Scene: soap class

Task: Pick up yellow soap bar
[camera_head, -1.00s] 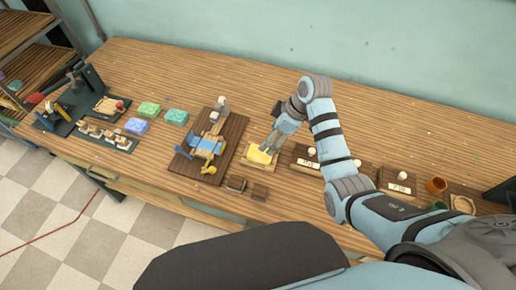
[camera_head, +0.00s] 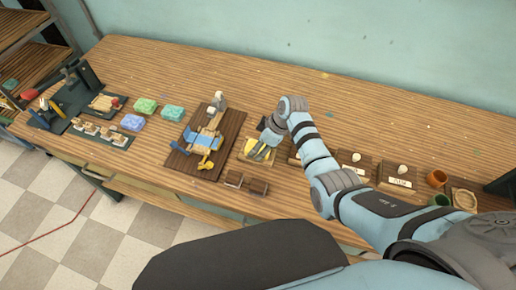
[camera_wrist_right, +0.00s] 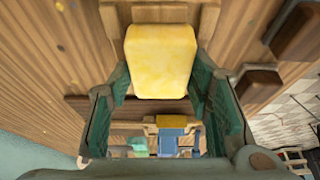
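The yellow soap bar (camera_wrist_right: 160,62) sits on a small wooden tray (camera_wrist_right: 209,20). In the head view the soap (camera_head: 249,146) shows beside my right gripper (camera_head: 262,152), which partly hides it. In the right wrist view my right gripper (camera_wrist_right: 161,75) has its green fingers spread wide, with the soap between or just beyond the fingertips. Whether the fingertips touch the soap is unclear. My left gripper is not in view.
A dark board (camera_head: 182,161) with a blue and yellow wooden device stands left of the soap. Two small dark blocks (camera_head: 258,187) lie in front. Green, teal and blue soap bars (camera_head: 133,122) lie farther left. Labelled trays (camera_head: 397,176) and cups stand right.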

